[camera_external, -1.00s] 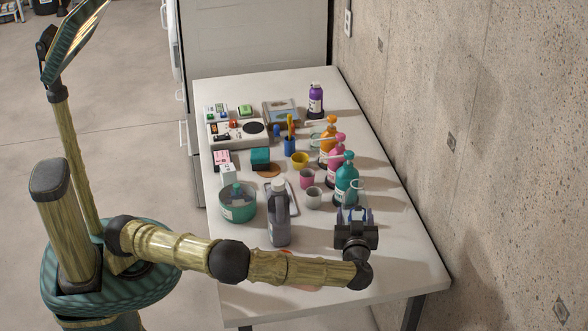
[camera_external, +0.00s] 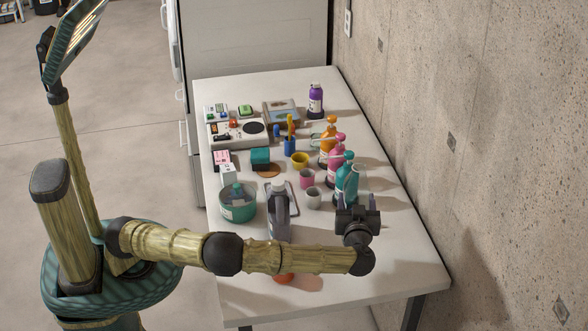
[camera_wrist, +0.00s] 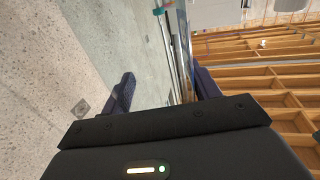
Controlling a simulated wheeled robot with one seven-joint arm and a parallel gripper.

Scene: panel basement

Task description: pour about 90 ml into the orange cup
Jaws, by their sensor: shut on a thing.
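The orange cup (camera_external: 284,279) shows only as a small orange patch below my forearm, which hides the rest. My gripper (camera_external: 357,199) is to its right and farther back, near the teal bottle (camera_external: 346,178), with its fingers pointing away from the camera. It is shut on a clear vessel, which I can hardly make out now; its contents and tilt I cannot tell. In the wrist view my gripper (camera_wrist: 165,90) shows two dark fingers with see-through space and pale streaks between them.
Pink (camera_external: 335,155) and orange (camera_external: 328,138) bottles stand behind the teal one. A grey bottle (camera_external: 279,215), a green pot (camera_external: 237,205) and a white cup (camera_external: 313,199) stand left of my gripper. The front right tabletop (camera_external: 405,265) is clear; the concrete wall is right.

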